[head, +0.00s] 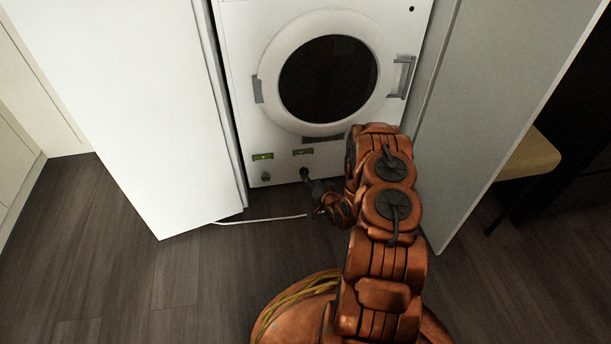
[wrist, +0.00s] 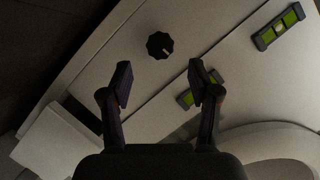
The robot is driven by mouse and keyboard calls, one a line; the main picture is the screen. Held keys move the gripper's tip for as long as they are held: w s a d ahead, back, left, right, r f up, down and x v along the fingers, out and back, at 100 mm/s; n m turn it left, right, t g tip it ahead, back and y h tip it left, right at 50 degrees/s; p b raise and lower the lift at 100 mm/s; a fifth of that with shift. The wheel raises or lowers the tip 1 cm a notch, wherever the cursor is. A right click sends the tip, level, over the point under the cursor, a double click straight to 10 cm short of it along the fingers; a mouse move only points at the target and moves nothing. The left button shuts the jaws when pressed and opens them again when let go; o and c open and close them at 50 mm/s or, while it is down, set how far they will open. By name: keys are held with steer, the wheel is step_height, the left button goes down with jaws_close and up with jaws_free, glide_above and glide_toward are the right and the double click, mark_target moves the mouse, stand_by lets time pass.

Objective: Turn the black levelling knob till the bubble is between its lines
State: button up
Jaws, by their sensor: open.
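A black ridged knob (wrist: 159,45) with a pale mark shows in the wrist view, ahead of my fingertips and touched by neither. In the head view, the knob (head: 304,172) sits low on the white washer front. My gripper (wrist: 160,77) is open and empty, its fingers on either side below the knob in the picture. In the head view my gripper (head: 314,186) is close to that knob. The green level nearest the knob (wrist: 186,99) is partly behind my right finger, and I cannot read its bubble. It also shows in the head view (head: 303,152).
A second green level (wrist: 280,27) shows a pale bubble; a second knob (head: 266,177) sits below it in the head view. The washer's round door (head: 264,50) is above. White wardrobe panels (head: 150,110) flank the washer. A white cord (head: 262,219) lies on the floor.

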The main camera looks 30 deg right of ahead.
mark_target(304, 171)
steer(key=b+x, duration=0.2)
steer(key=x, duration=0.4)
steer(key=shift+w, duration=0.1)
steer(key=c, duration=1.2)
steer(key=shift+o, duration=0.2)
